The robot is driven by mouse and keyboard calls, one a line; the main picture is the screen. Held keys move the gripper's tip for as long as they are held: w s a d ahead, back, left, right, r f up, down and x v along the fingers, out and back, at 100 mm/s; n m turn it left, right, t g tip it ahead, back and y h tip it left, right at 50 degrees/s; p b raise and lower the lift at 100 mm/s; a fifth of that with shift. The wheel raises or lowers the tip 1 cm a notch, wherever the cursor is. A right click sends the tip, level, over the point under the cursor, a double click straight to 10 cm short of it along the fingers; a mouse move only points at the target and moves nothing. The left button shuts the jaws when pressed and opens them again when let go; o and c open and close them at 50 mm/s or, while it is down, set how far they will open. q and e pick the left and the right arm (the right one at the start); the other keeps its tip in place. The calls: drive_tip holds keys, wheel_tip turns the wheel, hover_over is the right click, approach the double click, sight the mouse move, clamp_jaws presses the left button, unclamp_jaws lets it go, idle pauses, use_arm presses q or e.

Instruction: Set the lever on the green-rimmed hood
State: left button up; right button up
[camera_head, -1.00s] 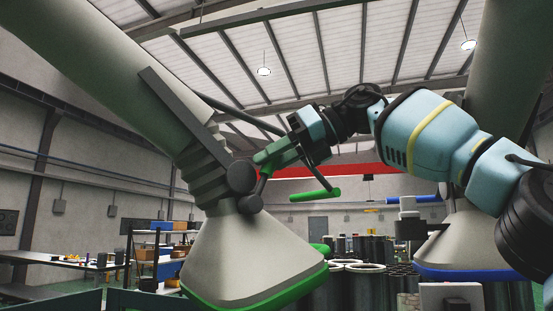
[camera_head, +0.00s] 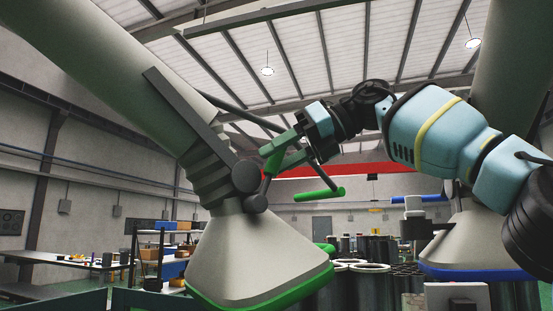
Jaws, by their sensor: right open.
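The green-rimmed hood (camera_head: 255,255) is a pale cone with a green lower edge, hanging left of centre from a thick duct. Its lever (camera_head: 266,185) is a short dark rod with a green grip, rising from a dark round joint at the hood's neck and leaning slightly right. My right gripper (camera_head: 273,160) comes in from the right. Its jaws are open, with one finger on each side of the green grip; I cannot tell whether either touches it. My left gripper is not in view.
A horizontal green handle (camera_head: 320,194) hangs on a black rod just below my right gripper. A blue-rimmed hood (camera_head: 470,245) with a blue handle (camera_head: 418,198) stands at the right. Flanged cylinders (camera_head: 370,280) stand behind and below. A workbench (camera_head: 60,259) is at the far left.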

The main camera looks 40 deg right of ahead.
drive_tip(key=v, duration=0.6)
drive_tip(key=shift+s+d+r, duration=0.1)
drive_tip(key=shift+s+r, duration=0.1)
drive_tip(key=shift+s, duration=0.05)
drive_tip(key=shift+s+d, duration=0.15)
drive_tip(key=shift+d, duration=0.1)
